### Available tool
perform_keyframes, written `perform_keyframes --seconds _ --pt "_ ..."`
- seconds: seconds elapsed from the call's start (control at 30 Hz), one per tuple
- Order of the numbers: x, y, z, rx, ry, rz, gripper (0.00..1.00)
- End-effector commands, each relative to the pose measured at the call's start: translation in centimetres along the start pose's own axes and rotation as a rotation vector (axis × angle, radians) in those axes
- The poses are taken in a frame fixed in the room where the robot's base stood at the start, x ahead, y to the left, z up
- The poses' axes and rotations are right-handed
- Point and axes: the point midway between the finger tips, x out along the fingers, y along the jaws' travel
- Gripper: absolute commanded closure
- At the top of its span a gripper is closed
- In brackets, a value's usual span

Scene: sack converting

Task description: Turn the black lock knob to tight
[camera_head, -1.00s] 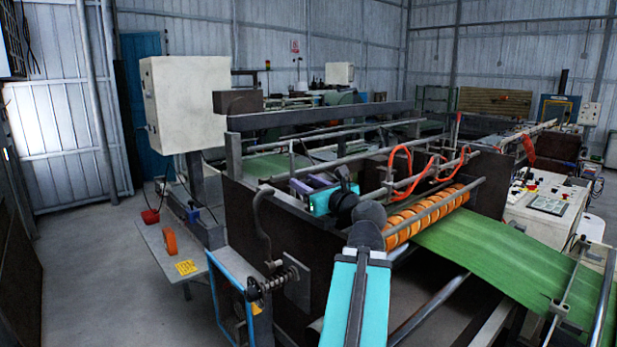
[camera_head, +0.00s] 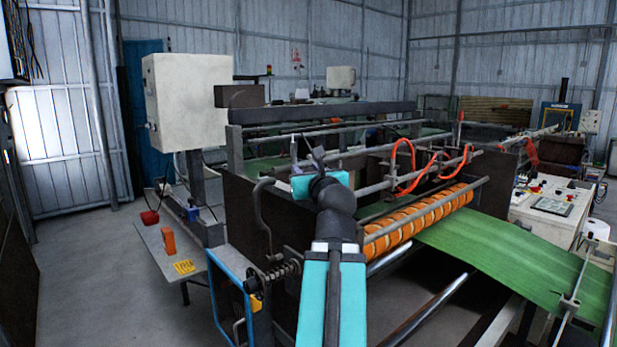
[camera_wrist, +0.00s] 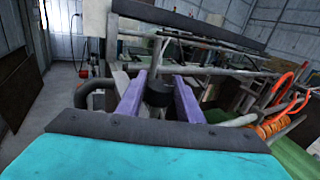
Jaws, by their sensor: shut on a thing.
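The black lock knob (camera_wrist: 159,95) is a short dark cylinder in the middle of the wrist view. The two purple fingers of my gripper (camera_wrist: 160,83) stand on either side of it, shut on it. A thin grey post rises just beyond the knob. Any mark showing how tight the knob is cannot be made out.
Grey rails and a roller with orange rings (camera_head: 420,222) lie right of my arm, with orange hoses (camera_head: 402,160) above. Green sheet (camera_head: 520,260) runs off to the right. A blue frame (camera_head: 228,285) and spring rod stand at left. Floor is clear at far left.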

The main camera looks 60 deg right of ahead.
Motion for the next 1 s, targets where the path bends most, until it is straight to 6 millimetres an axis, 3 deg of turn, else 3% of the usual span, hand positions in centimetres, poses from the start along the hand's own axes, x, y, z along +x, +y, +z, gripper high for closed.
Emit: perform_keyframes --seconds 1.0 --pt "-0.06 -0.32 0.47 -0.006 -0.007 -0.114 0.89"
